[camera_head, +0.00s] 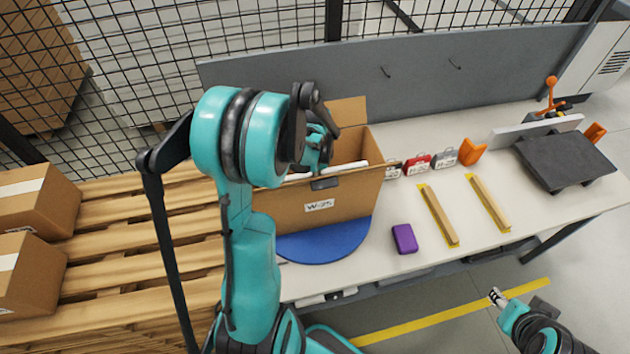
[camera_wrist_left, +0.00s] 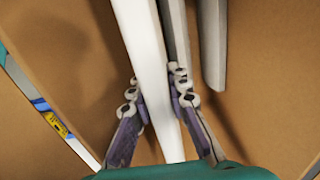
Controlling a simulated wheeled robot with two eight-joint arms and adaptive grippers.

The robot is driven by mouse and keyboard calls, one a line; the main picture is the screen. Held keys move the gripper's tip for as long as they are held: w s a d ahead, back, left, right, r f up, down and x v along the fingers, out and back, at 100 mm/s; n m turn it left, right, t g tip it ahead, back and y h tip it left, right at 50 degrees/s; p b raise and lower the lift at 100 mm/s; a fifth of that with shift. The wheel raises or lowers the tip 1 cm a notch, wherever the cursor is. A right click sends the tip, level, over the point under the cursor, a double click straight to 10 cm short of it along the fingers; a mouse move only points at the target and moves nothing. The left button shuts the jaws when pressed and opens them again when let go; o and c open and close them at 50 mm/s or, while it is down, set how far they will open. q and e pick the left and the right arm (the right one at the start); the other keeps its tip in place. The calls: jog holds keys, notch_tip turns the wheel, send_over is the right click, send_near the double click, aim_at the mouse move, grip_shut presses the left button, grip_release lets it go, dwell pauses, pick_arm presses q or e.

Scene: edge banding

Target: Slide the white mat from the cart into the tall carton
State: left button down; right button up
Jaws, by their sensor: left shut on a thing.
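The tall carton (camera_head: 310,205), brown with a W-25 label, stands open on the bench with a flap raised. My left arm reaches over it, and the wrist is down in its opening, so the fingers are hidden in the head view. In the left wrist view my left gripper (camera_wrist_left: 156,95) is shut on a long white panel (camera_wrist_left: 145,45), seen nearly edge-on between brown carton walls. I take this for the white mat. Greyer panels (camera_wrist_left: 212,45) stand beside it. White edges (camera_head: 350,167) show in the carton opening. My right gripper (camera_head: 497,298) is low at the right, away from the carton; its fingers are too small to judge.
A blue round plate (camera_head: 330,243) lies under the carton. A purple block (camera_head: 405,239), wooden strips (camera_head: 438,215) and a dark plate (camera_head: 565,160) are on the bench (camera_head: 375,262). Pallets with boxes (camera_head: 30,275) stand left. A grey panel and mesh fence stand behind.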

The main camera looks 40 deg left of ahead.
dwell(0.3)
pick_arm(q)
jog(key=c, duration=1.4)
grip_release()
jog(key=shift+o, duration=0.2)
notch_tip(320, 180, up, 12)
jog(key=shift+f, duration=0.1)
